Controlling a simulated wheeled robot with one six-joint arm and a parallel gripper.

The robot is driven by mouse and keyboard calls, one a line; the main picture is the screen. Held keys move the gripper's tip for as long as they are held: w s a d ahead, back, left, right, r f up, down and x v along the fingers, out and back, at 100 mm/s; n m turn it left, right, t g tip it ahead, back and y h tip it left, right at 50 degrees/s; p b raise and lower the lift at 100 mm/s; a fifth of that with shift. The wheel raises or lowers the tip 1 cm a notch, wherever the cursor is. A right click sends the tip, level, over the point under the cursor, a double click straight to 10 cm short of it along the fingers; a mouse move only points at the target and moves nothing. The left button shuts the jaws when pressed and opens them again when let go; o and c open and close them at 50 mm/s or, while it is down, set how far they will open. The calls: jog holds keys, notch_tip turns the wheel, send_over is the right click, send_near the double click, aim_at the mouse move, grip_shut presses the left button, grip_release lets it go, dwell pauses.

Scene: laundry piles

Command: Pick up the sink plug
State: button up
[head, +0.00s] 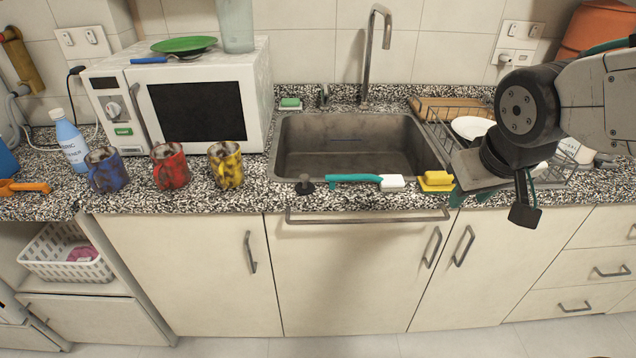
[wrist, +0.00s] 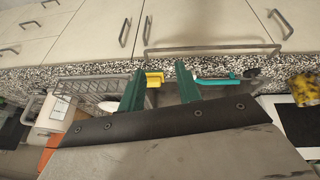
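The sink plug (head: 305,184) is a small dark piece with a knob. It sits on the speckled counter's front strip, just before the sink's front left corner. In the wrist view a small dark shape, likely the plug (wrist: 251,73), shows right of the teal brush. My gripper (head: 471,197) is at the right in the head view, over the counter's front edge, well to the right of the plug. Its two green fingers stand apart with nothing held between them in the wrist view (wrist: 160,85).
A teal brush (head: 355,179) and a yellow sponge (head: 436,181) lie along the front strip between plug and gripper. The sink (head: 350,150) is behind. Blue, red and yellow mugs (head: 226,165) stand left of the plug. A dish rack (head: 445,125) is at the right.

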jog(key=w+a+f+n+t, duration=0.2)
jog(key=w+a+f+t, duration=0.1)
jog(key=w, duration=0.7)
jog(key=n+t+y, duration=0.2)
jog(key=n+y, duration=0.4)
jog(key=y, duration=0.4)
send_near(305, 176)
jog(key=a+f, duration=0.1)
jog(key=f, duration=0.1)
jog(key=x, duration=0.4)
jog(key=r+x, duration=0.1)
jog(key=x, duration=0.2)
jog(key=shift+w+r, duration=0.1)
jog(key=shift+w, duration=0.35)
jog(key=shift+c, duration=0.3)
grip_shut()
